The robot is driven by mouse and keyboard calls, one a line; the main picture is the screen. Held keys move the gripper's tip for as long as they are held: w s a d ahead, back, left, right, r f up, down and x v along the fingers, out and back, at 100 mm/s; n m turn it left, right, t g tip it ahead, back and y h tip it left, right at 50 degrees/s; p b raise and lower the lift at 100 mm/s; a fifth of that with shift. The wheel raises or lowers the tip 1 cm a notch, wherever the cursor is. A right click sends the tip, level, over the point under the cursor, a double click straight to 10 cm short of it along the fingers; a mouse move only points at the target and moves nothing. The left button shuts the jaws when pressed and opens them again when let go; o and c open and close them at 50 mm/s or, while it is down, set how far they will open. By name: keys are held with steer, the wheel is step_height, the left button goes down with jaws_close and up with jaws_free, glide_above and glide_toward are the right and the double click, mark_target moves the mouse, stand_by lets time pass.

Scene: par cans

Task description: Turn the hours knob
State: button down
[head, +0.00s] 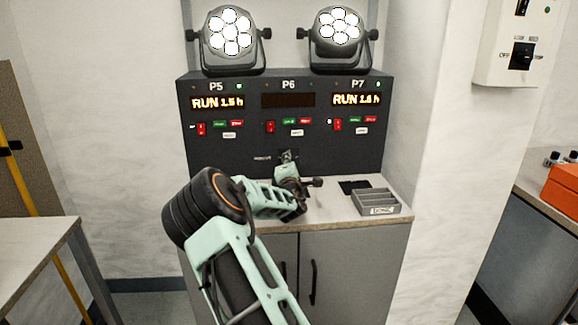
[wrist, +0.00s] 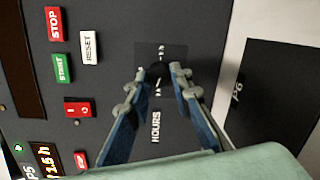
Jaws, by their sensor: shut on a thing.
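The hours knob (wrist: 157,70) is a small dark knob on the dark panel. It sits on a square scale plate beside the printed word HOURS in the wrist view. My gripper (wrist: 159,73) has its two fingertips on either side of the knob and is shut on it. The fingers partly hide the knob and its scale, so its setting cannot be read. In the head view my gripper (head: 289,161) is at the lower middle of the panel (head: 225,150), below the P6 column. The P6 display (head: 288,100) is dark.
P5 (head: 218,102) and P7 (head: 357,99) displays are lit with RUN. Two lit lamps (head: 230,32) (head: 339,27) stand on top. The wrist view shows red, green and white buttons left of my fingers. A grey tray (head: 377,202) and a dark pad (head: 354,186) lie on the counter.

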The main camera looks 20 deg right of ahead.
steer(key=m+b, duration=0.1)
steer(key=m, duration=0.2)
steer(key=shift+d+m+b, duration=0.15)
steer(key=shift+m+b, duration=0.15)
steer(key=shift+m, duration=0.1)
steer(key=m+y+b, duration=0.1)
steer(key=m+b, duration=0.1)
steer(key=m, duration=0.2)
steer(key=shift+g, duration=0.3)
steer(key=m+b, duration=0.2)
steer(key=m, duration=0.2)
steer(key=shift+s+y, duration=0.1)
steer(key=shift+y, duration=0.2)
steer(key=m+b, duration=0.1)
steer(key=m, duration=0.2)
steer(key=shift+d+m+y, duration=0.15)
steer(key=shift+m+y, duration=0.15)
steer(key=m+b, duration=0.1)
steer(key=m, duration=0.3)
steer(key=shift+y, duration=0.3)
steer(key=m+b, duration=0.1)
steer(key=m, duration=0.2)
steer(key=shift+t, duration=0.4)
steer(key=m, duration=0.3)
steer(key=shift+d+m, duration=0.1)
steer(key=shift+m, duration=0.3)
steer(key=m+t+b, duration=0.1)
steer(key=m, duration=0.3)
steer(key=shift+f+m+y, duration=0.1)
steer(key=shift+m+y, duration=0.2)
